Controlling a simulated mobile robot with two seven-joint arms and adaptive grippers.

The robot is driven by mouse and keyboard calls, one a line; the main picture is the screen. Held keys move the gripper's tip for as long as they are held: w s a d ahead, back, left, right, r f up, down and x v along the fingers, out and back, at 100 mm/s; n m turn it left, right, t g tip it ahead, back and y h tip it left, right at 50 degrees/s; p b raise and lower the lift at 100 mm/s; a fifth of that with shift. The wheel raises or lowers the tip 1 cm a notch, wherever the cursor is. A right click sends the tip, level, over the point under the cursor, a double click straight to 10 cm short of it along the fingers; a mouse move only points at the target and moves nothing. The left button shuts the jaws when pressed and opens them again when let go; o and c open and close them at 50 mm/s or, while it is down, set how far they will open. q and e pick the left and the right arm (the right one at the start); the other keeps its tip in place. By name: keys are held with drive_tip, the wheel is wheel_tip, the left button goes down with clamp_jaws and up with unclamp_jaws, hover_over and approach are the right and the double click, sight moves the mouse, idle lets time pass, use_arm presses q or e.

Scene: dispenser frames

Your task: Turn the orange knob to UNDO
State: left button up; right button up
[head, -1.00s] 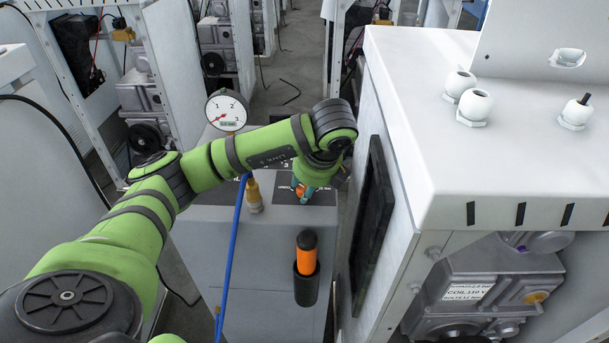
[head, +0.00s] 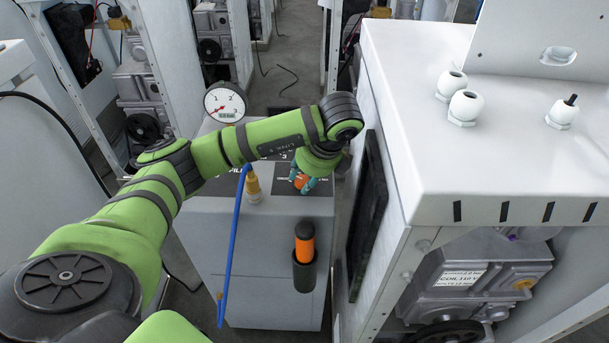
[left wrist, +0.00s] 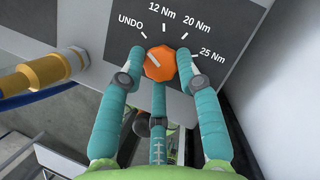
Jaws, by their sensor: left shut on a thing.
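The orange knob (left wrist: 160,63) sits on a dark panel (left wrist: 215,25) marked UNDO, 12 Nm, 20 Nm and 25 Nm. Its white line points up and left, toward the UNDO side. My left gripper (left wrist: 158,60) has its teal fingers on both sides of the knob and is shut on it. In the head view the left gripper (head: 303,183) reaches down to the knob on the grey cabinet top (head: 222,212), and part of the knob shows between the fingers. My right gripper is not in view.
A brass fitting (left wrist: 50,75) with a blue hose (head: 233,240) stands left of the panel. A gauge (head: 225,103) is behind it. An orange-handled tool (head: 304,245) sits in a black holder on the cabinet front. A white cabinet (head: 490,150) stands close on the right.

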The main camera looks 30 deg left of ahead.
sight(305, 180)
use_arm(q)
drive_tip(key=o, duration=1.1)
drive_tip(key=shift+w, duration=0.15)
wheel_tip(305, 180, up, 10)
